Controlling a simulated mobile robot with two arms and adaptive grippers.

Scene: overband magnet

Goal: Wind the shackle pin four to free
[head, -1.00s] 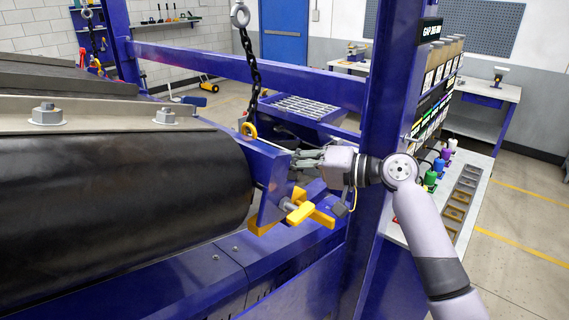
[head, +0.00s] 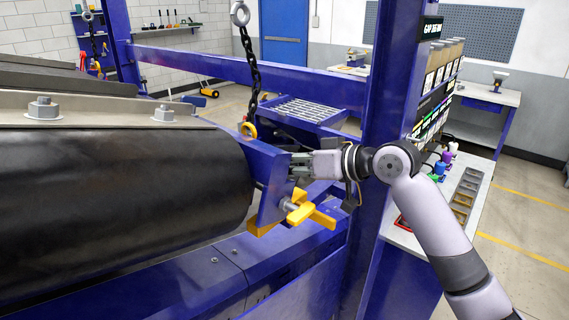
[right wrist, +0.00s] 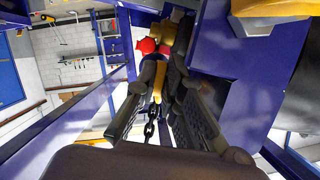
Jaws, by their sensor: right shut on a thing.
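The yellow shackle (head: 249,130) hangs at the lower end of a dark chain (head: 252,72), beside a blue end plate. My right gripper (head: 296,166) comes in from the right, its fingertips close to that plate. In the right wrist view the fingers (right wrist: 166,75) are shut on the shackle pin, whose red end (right wrist: 147,46) shows between and beyond the tips. A yellow part of the shackle (right wrist: 159,80) and the chain (right wrist: 150,125) show below it. The pin's thread is hidden. My left gripper is not in view.
A yellow handle on a bolt (head: 308,212) sticks out just below my right gripper. A blue upright post (head: 385,100) stands close behind my forearm. The black belt drum (head: 120,185) fills the left. A side bench (head: 408,232) with trays is at the right.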

